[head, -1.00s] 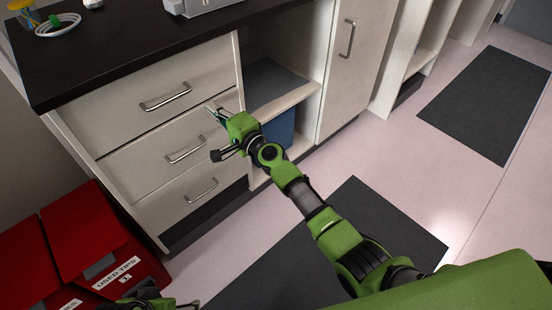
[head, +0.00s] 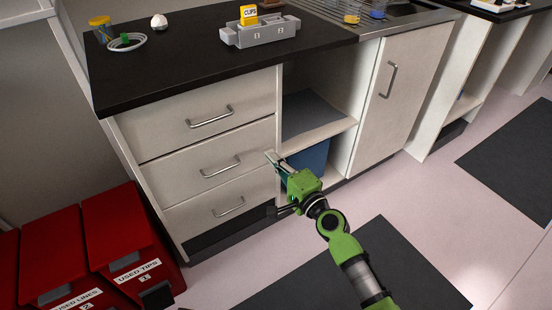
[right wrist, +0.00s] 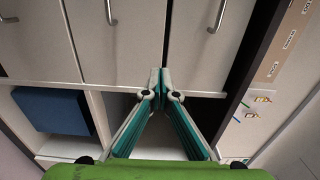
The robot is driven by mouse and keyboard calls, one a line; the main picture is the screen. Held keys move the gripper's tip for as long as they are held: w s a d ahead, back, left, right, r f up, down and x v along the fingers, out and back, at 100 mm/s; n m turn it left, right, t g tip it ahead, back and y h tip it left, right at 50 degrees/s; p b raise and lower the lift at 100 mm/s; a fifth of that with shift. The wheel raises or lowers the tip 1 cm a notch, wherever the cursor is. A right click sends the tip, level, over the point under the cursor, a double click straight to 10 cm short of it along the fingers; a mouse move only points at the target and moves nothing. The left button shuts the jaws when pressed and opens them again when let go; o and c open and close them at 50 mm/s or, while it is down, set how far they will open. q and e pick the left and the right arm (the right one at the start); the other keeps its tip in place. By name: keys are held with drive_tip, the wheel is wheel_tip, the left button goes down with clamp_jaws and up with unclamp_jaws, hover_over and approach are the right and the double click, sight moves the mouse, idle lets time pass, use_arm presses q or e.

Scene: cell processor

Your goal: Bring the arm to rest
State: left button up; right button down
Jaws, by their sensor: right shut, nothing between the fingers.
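My right gripper (head: 272,158) is at the end of my green right arm, in front of the cabinet's open compartment and beside the drawer fronts. It is shut and empty. In the right wrist view its teal-sided fingers (right wrist: 160,76) meet at the tips. Drawers and an open shelf show behind them, and I cannot tell how far off they are. My left gripper is not in view in the head view.
Red used-tips and used-lines bins (head: 120,225) stand at the lower left. A blue box (head: 312,158) sits in the compartment. Pink floor and dark mats lie right.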

drive_tip(key=s+d+f+n+g+h, duration=0.25)
drive_tip(key=s+f+n+g, duration=0.55)
drive_tip(key=s+f, duration=1)
drive_tip(key=s+d+f+n+g+h+p, duration=0.1)
drive_tip(key=s+d+f+n+g+h, duration=0.15)
drive_tip(key=s+d+f, duration=0.45)
drive_tip(key=s+d+f+n+g+h, duration=0.2)
drive_tip(key=s+d+f+n+h, duration=0.15)
drive_tip(key=s+d, duration=0.7)
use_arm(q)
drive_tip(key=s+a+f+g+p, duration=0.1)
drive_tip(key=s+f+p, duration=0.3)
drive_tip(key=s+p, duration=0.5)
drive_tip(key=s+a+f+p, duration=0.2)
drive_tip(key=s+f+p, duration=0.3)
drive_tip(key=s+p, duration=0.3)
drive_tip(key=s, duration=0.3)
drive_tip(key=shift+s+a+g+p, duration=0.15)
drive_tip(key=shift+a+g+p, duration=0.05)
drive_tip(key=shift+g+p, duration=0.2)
use_arm(e)
drive_tip(key=s+d+f+g, duration=0.1)
drive_tip(key=s+f, duration=0.3)
drive_tip(key=s, duration=0.6)
drive_tip(key=s+d+f+g, duration=0.1)
drive_tip(key=s+f, duration=0.3)
drive_tip(key=s, duration=0.7)
